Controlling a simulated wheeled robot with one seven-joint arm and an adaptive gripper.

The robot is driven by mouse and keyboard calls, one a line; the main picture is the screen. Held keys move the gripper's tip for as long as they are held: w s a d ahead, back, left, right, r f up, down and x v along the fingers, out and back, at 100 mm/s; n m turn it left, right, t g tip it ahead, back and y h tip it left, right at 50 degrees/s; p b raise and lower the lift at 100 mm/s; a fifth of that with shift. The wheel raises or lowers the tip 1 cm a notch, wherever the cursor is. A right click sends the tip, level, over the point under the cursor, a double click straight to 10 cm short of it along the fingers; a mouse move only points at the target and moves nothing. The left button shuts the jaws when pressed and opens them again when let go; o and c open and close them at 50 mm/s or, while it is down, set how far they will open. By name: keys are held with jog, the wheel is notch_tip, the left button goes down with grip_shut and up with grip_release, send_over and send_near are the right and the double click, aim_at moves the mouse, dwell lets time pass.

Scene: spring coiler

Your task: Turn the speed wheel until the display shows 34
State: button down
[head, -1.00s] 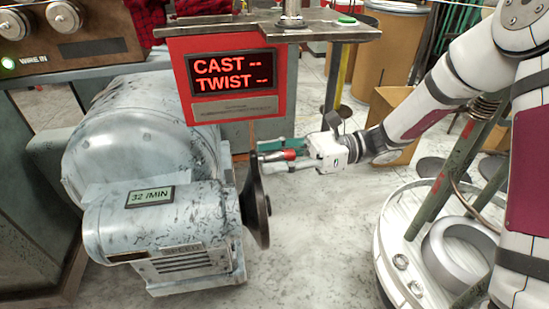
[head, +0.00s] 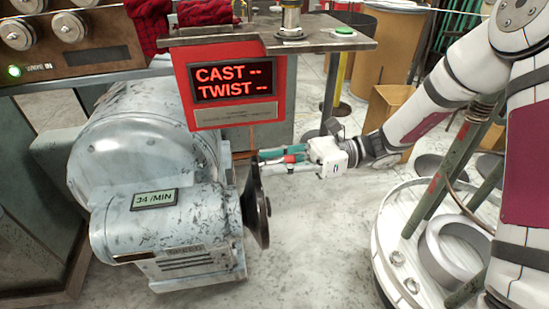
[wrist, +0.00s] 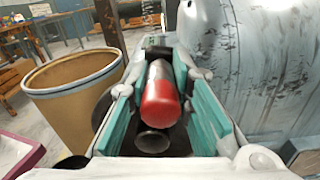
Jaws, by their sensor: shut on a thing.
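The speed wheel (head: 256,208) is a dark disc seen nearly edge-on at the right end of the grey motor housing (head: 165,230). The small display (head: 155,199) on the housing reads 34 /MIN. My gripper (head: 278,159) is at the top of the wheel, shut on the wheel's handle, whose red end (head: 293,158) shows between the fingers. In the wrist view the red-tipped handle (wrist: 160,100) lies between the teal finger pads. The handle's inner end is partly hidden by the fingers.
A red panel (head: 283,100) reading CAST -- and TWIST -- hangs above the wheel under a metal shelf (head: 330,32). A cardboard box (head: 390,108) stands behind my arm. Open floor (head: 320,240) lies right of the wheel.

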jog(key=shift+s, duration=0.1)
jog(key=c, duration=1.4)
grip_release()
jog(key=shift+c, duration=0.2)
jog(key=v, duration=1.2)
